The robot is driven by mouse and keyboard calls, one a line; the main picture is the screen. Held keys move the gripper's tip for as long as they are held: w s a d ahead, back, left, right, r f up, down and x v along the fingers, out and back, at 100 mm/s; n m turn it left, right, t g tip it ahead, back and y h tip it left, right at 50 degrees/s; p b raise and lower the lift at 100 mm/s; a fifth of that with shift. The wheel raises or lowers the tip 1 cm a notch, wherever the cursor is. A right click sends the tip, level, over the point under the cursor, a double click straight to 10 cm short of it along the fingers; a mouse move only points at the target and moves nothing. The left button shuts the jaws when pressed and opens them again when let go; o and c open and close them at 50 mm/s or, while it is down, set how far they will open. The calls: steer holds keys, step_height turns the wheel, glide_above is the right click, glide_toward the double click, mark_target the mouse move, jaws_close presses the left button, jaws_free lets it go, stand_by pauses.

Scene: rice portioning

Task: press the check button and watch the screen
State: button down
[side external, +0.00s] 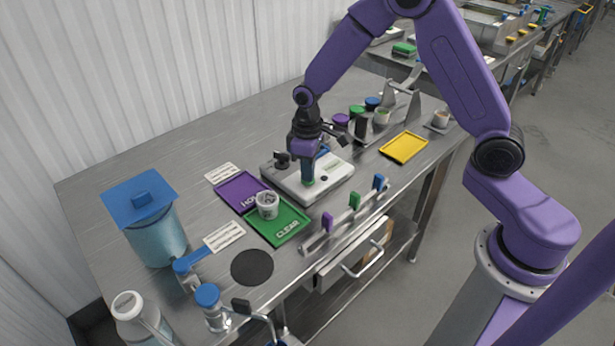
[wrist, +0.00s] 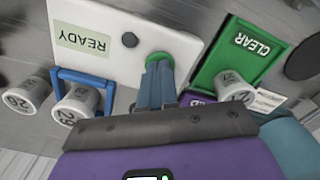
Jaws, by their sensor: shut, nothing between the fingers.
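The white device (side external: 338,180) stands mid-table, and also shows in the wrist view (wrist: 180,22). Its pale screen (wrist: 84,40) reads READY, upside down in the wrist view. A black knob (wrist: 129,40) sits beside the screen. The green button (wrist: 158,57) is on the device's edge near my fingers. My gripper (wrist: 155,85) is shut and empty, pointing down, with its fingertips at the green button. It also shows over the device in the side view (side external: 308,178). Whether the button is pressed down I cannot tell.
A white cup (side external: 267,205) stands where the purple HOLD mat (side external: 236,188) meets the green CLEAR mat (side external: 284,226). Numbered cups (wrist: 27,97) and a blue frame (wrist: 80,75) lie close beside the device. A yellow tray (side external: 404,147) is to the right. A blue-lidded bin (side external: 152,238) stands left.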

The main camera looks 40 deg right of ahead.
steer(key=shift+f, duration=0.1)
steer(key=shift+r, duration=3)
steer(key=shift+s+a+r, duration=0.1)
steer(key=shift+s, duration=0.05)
steer(key=s+a+r+n, duration=0.1)
steer(key=s+r+n, duration=0.15)
steer(key=s, duration=0.45)
steer(key=s+a+r+n, duration=0.1)
steer(key=s+a+r, duration=0.15)
steer(key=s, duration=0.35)
steer(key=s+d+r+n, duration=0.1)
steer(key=s+d, duration=0.1)
steer(key=s, duration=0.6)
steer(key=s+d+r+n, duration=0.1)
steer(key=s+d+n, duration=0.1)
steer(key=s, duration=0.7)
steer(key=shift+d+r, duration=0.4)
steer(key=shift+d, duration=0.3)
